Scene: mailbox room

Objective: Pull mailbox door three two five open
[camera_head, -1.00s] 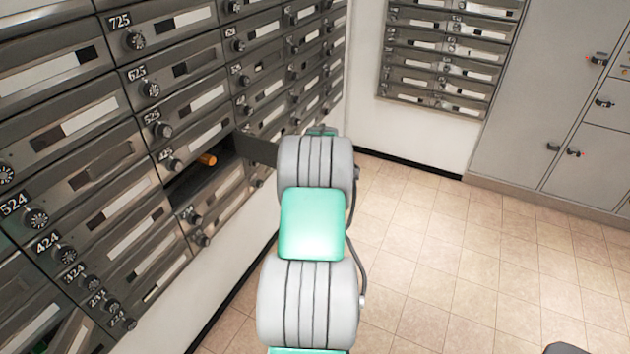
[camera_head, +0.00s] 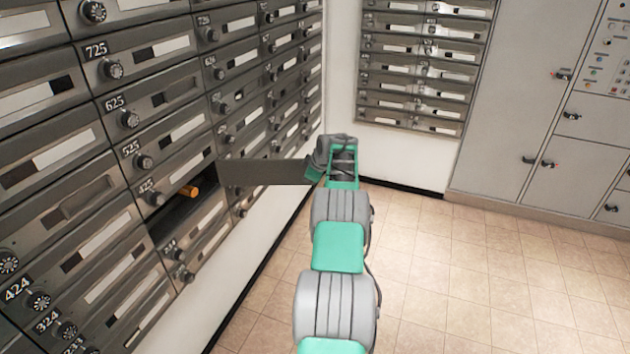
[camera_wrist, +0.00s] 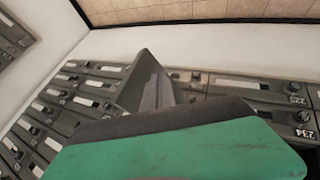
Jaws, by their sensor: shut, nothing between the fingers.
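In the head view, the column marked 725, 625, 525 and 425 has an open compartment (camera_head: 182,212) just below 425, where 325 falls. An orange item (camera_head: 189,191) shows inside the dark opening. My gripper (camera_head: 316,170) is beside the door's outer end, touching or very close to it; its fingers are mostly hidden, and it is shut and empty. In the wrist view, a green surface fills the lower part, with a dark wedge-shaped panel behind it.
The mailbox wall (camera_head: 70,160) fills the left side. Another mailbox bank (camera_head: 415,65) hangs on the back wall, with grey lockers (camera_head: 500,110) to the right. The tiled floor (camera_head: 470,280) right of my arm is clear.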

